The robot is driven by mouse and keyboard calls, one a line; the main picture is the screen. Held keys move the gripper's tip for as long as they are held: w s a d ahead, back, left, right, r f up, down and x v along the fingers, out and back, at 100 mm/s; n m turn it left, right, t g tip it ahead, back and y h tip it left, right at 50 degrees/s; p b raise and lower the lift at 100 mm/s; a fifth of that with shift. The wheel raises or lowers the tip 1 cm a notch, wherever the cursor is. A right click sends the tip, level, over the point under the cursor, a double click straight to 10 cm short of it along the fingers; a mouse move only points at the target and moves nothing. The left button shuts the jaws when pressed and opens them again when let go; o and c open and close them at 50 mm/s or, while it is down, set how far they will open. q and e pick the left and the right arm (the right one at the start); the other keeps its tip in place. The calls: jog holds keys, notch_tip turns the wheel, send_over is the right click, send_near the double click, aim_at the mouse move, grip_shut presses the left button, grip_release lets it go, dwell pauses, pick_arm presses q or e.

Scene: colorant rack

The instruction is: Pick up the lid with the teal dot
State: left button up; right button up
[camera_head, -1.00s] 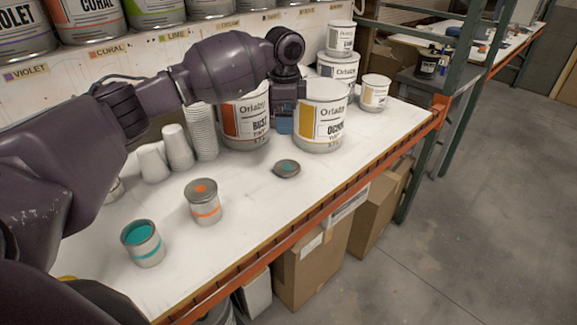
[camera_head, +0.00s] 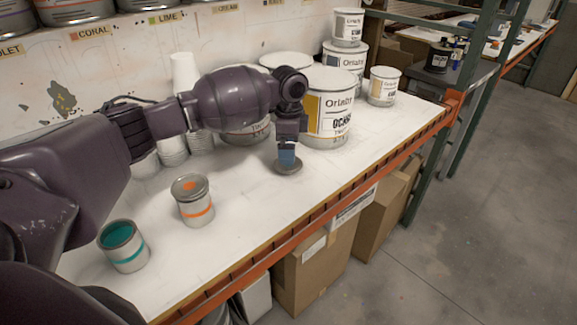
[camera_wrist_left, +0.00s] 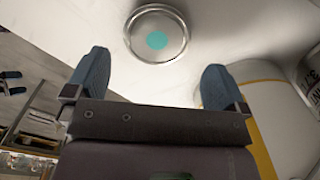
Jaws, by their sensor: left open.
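The lid with the teal dot (camera_wrist_left: 157,33) lies on the white bench top, a grey metal disc with a teal spot at its centre. In the head view the lid (camera_head: 288,168) is partly hidden behind my left gripper (camera_head: 288,155), which hangs just above it. In the left wrist view my left gripper (camera_wrist_left: 155,85) is open, its two blue fingers wide apart, with nothing between them. The lid lies beyond the fingertips. An open can of teal paint (camera_head: 122,246) with a teal band stands at the front left. My right gripper is not in view.
A closed can with an orange dot and band (camera_head: 193,202) stands left of the lid. A large ochre can (camera_head: 328,110) stands close behind my gripper. Stacked white cups (camera_head: 185,80) stand behind my arm. The orange bench edge (camera_head: 300,234) is in front.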

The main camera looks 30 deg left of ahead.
pick_arm(q)
notch_tip(320, 180, down, 5)
jog(key=shift+s+d+b, duration=0.1)
jog(key=shift+s+b, duration=0.05)
jog(key=shift+b, duration=0.15)
jog(key=shift+c, duration=0.3)
jog(key=c, duration=0.7)
